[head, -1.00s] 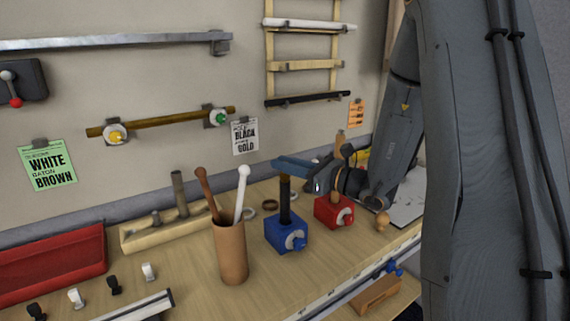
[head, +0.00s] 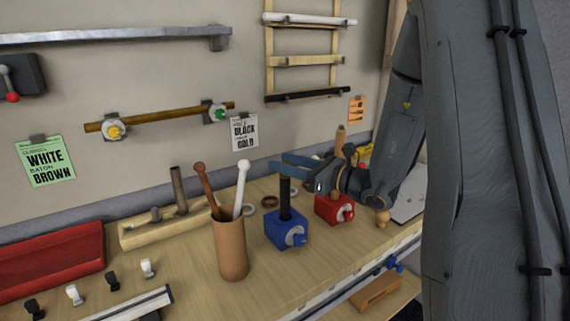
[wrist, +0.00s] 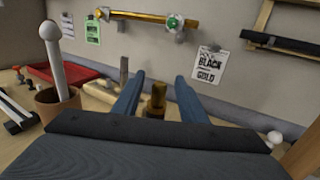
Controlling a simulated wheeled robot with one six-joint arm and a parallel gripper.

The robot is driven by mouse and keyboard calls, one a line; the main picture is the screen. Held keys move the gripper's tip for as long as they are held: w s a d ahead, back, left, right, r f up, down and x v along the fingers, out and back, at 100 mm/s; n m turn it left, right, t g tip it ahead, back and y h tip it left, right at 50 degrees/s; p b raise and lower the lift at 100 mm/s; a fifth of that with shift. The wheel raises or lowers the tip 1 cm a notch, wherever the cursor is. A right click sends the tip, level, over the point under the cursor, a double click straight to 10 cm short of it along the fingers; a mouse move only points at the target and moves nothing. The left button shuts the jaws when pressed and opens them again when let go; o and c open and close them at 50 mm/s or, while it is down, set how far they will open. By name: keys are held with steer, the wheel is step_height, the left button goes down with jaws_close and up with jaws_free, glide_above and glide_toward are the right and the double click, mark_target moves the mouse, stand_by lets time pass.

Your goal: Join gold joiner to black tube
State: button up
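The black tube (head: 285,203) stands upright in the blue block (head: 284,231) on the table. My gripper (head: 296,168) is at the tube's top end, with its blue fingers spread. In the wrist view, the gold joiner (wrist: 157,98) stands between the two fingers (wrist: 158,92), with a gap on each side. In the head view the near finger hides the joiner, so I cannot see how it meets the tube.
A brown cup (head: 232,250) with a brown and a white baton stands left of the blue block. A red block (head: 329,209) stands behind it to the right. A wooden holder (head: 150,232) and a red tray (head: 50,260) lie further left.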

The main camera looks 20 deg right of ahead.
steer(key=b+v, duration=0.2)
steer(key=v, duration=0.5)
steer(key=shift+s+d, duration=0.15)
steer(key=s+a+f+n+g, duration=0.6)
steer(key=s+a+g, duration=0.2)
steer(key=a, duration=0.2)
steer(key=s+a+f+n+g+h, duration=0.25)
steer(key=s+f+n+g, duration=0.45)
steer(key=s, duration=0.4)
steer(key=d+f+n+t+h, duration=0.2)
steer(key=d+n+h, duration=0.5)
steer(key=n, duration=0.7)
steer(key=shift+n+h, duration=0.4)
steer(key=shift+h, duration=0.75)
